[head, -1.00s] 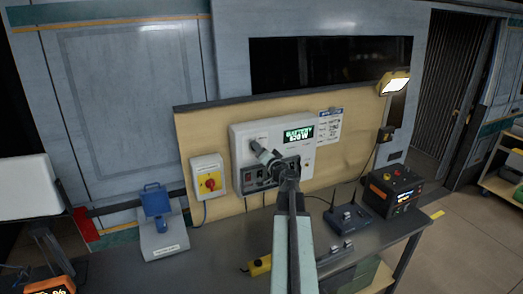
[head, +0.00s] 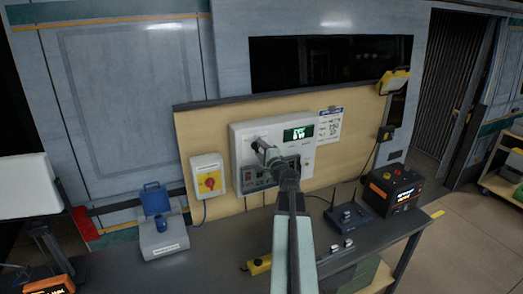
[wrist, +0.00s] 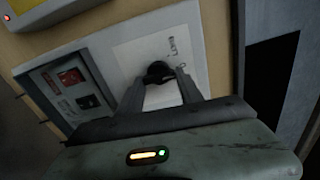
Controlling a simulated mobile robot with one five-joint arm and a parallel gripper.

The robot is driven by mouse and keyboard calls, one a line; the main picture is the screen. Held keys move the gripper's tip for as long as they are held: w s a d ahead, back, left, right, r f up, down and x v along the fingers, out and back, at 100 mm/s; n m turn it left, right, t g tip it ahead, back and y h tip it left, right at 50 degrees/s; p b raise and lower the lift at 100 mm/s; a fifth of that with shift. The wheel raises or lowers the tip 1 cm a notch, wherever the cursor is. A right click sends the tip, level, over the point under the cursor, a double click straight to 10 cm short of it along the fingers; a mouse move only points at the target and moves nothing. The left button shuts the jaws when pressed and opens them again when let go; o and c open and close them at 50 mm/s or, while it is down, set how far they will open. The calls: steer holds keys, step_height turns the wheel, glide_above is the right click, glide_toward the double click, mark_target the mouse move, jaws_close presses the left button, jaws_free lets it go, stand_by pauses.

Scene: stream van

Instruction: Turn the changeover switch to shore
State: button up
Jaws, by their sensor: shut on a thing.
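A white control panel (head: 309,152) is mounted on the tan board, with a green-lit display (head: 298,134) near its top. In the wrist view the dark changeover switch knob (wrist: 158,70) sits on a pale plate of the panel (wrist: 98,47). My gripper (wrist: 161,78) is shut on the knob, one finger on each side. In the head view my gripper (head: 260,148) reaches the panel's upper left and hides most of the knob. Small lettering is beside the knob, too blurred to read, so its exact setting cannot be told.
Socket-like fittings (wrist: 72,80) are on the panel. The bench (head: 220,240) holds a router (head: 352,220), a black-orange unit (head: 396,187) and a grey-blue device (head: 162,238). A work lamp (head: 394,82) is at upper right.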

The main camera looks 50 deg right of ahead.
steer(key=shift+a+f+m, duration=0.1)
steer(key=shift+f+m, duration=0.05)
steer(key=shift+m, duration=1.85)
steer(key=shift+f+m, duration=0.1)
steer(key=shift+m, duration=1.9)
steer(key=o, duration=1.4)
steer(key=v, duration=0.7)
steer(key=shift+s+a, duration=0.15)
steer(key=shift+s, duration=0.2)
steer(key=shift+w, duration=0.1)
